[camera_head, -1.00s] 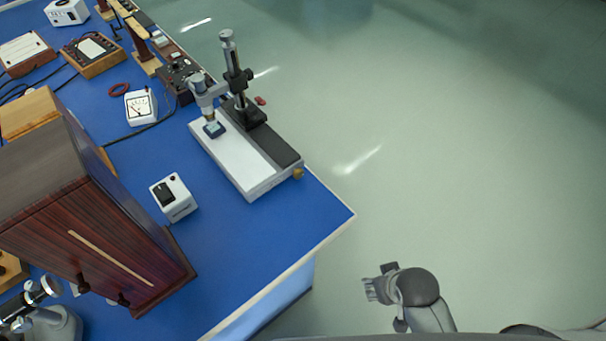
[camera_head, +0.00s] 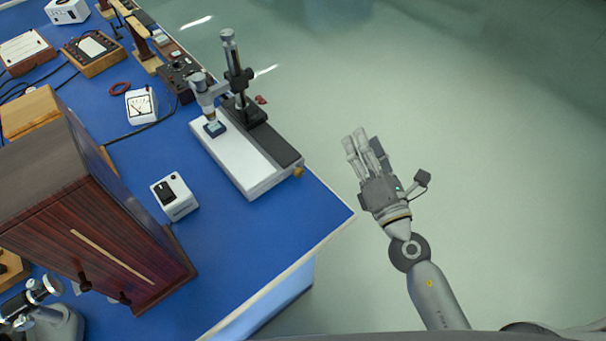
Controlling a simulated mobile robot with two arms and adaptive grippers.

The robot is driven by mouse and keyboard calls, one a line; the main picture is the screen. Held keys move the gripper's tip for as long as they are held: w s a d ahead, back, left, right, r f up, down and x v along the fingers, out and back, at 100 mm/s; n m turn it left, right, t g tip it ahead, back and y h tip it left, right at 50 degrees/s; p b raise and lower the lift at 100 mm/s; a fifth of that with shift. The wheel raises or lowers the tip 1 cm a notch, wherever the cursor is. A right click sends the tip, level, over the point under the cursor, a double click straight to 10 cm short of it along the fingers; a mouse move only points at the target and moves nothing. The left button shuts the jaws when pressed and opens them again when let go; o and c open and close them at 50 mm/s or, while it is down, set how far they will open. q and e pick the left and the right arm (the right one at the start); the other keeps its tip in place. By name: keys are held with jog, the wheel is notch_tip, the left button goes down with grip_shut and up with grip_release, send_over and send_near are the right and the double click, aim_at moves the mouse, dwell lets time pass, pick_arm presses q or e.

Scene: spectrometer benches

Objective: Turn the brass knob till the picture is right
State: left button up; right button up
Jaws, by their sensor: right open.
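The brass knob (camera_head: 298,172) is small and round. It sits at the near right end of a white and black instrument base (camera_head: 238,158) on the blue bench. A grey vertical column with a sideways head (camera_head: 209,92) stands on that base. My right gripper (camera_head: 362,142) is open and empty over the floor, to the right of the bench corner. It is apart from the knob, with its fingers pointing up the picture. My left gripper is not in view. No picture screen belonging to the instrument can be made out.
A white box with a black switch (camera_head: 174,197) stands left of the instrument. A tall dark wooden cabinet (camera_head: 110,220) fills the lower left. A white meter (camera_head: 141,106), a red ring (camera_head: 120,89) and cables lie farther back. The bench corner (camera_head: 325,212) is bare.

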jog(key=a+f+n+g+y, duration=0.4)
jog(key=a+f+n, duration=0.15)
jog(key=n, duration=0.25)
jog(key=n+g, duration=0.4)
jog(key=n, duration=0.3)
send_near(301, 174)
jog(key=shift+h, duration=0.3)
jog(key=x, duration=0.9)
jog(key=shift+s+a+r, duration=0.1)
jog(key=shift+a+r, duration=0.1)
jog(key=shift+r, duration=0.05)
jog(key=shift+c, duration=0.2)
